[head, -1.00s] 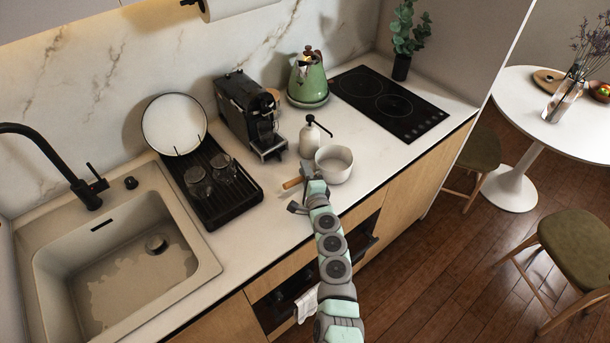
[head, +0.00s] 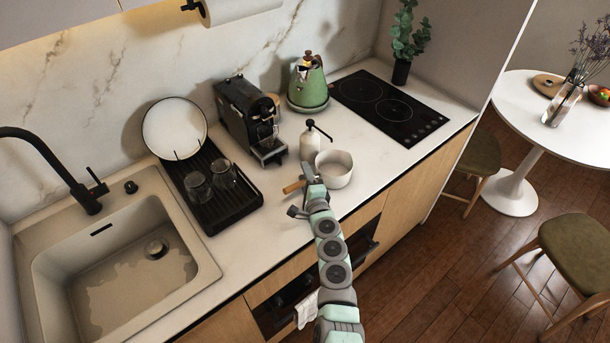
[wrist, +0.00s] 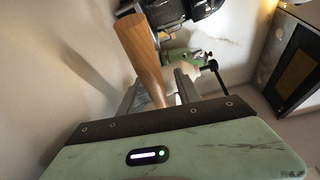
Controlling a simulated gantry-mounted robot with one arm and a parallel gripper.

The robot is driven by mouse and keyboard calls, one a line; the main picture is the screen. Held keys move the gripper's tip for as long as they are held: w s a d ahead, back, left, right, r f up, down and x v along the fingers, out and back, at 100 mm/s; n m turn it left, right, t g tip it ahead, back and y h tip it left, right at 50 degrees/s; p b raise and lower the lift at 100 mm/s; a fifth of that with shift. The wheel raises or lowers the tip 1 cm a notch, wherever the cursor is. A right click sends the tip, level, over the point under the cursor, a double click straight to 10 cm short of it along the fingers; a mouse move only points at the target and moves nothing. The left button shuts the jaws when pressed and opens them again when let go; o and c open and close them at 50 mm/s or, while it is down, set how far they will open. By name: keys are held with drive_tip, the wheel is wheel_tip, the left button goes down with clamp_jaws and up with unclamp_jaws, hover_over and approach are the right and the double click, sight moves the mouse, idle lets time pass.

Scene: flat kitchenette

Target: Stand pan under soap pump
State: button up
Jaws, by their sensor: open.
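The white pan (head: 335,173) sits upright on the counter, its wooden handle (head: 292,187) pointing left toward my gripper (head: 307,186). In the wrist view, the wooden handle (wrist: 142,50) runs between the two fingers of my gripper (wrist: 158,90). The fingers look apart around it, with no clear grip. The white soap pump (head: 309,146) with a black nozzle stands on the counter just behind the pan, very close to it. I cannot tell whether they touch. The nozzle shows right of the handle in the wrist view. My gripper partly hides the handle where it meets the pan.
A black coffee machine (head: 247,120) stands behind left, a green kettle (head: 308,88) behind, and a black hob (head: 390,105) at right. A drying rack (head: 222,213) with glasses and the sink (head: 45,265) are left. Counter between pan and hob is clear.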

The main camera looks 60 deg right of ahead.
drive_tip(key=p+v, duration=0.2)
drive_tip(key=v, duration=1)
drive_tip(key=shift+p, duration=0.35)
